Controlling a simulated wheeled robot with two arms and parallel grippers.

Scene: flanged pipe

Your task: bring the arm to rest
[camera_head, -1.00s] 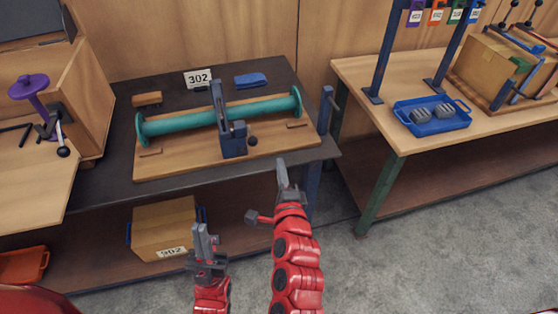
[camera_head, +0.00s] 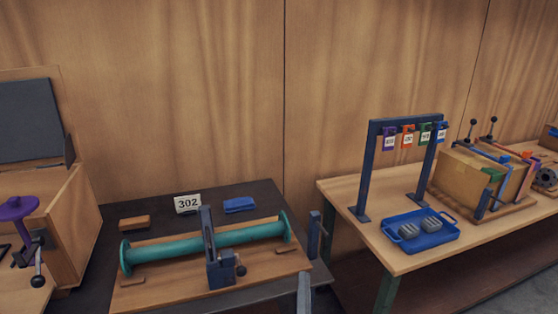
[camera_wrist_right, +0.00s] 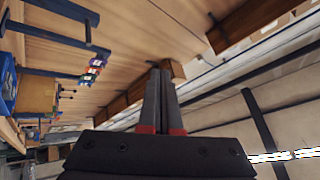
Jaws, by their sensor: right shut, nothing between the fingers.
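My right gripper (camera_head: 304,292) shows only as a dark fingertip at the bottom edge of the head view, in front of the dark bench and clear of the pipe. In the right wrist view its two fingers (camera_wrist_right: 161,100) lie together, shut with nothing between them. My left gripper is out of view. The green flanged pipe (camera_head: 180,251) lies on a wooden board (camera_head: 150,296) on the dark bench. A dark blue clamp (camera_head: 219,265) stands across its middle.
A 302 card (camera_head: 187,203), a blue cloth (camera_head: 239,205) and a wooden block (camera_head: 134,223) lie behind the pipe. To the right, a wooden table carries a blue tray (camera_head: 419,244), a blue frame with coloured tags (camera_head: 364,170) and a clamped box (camera_head: 464,176).

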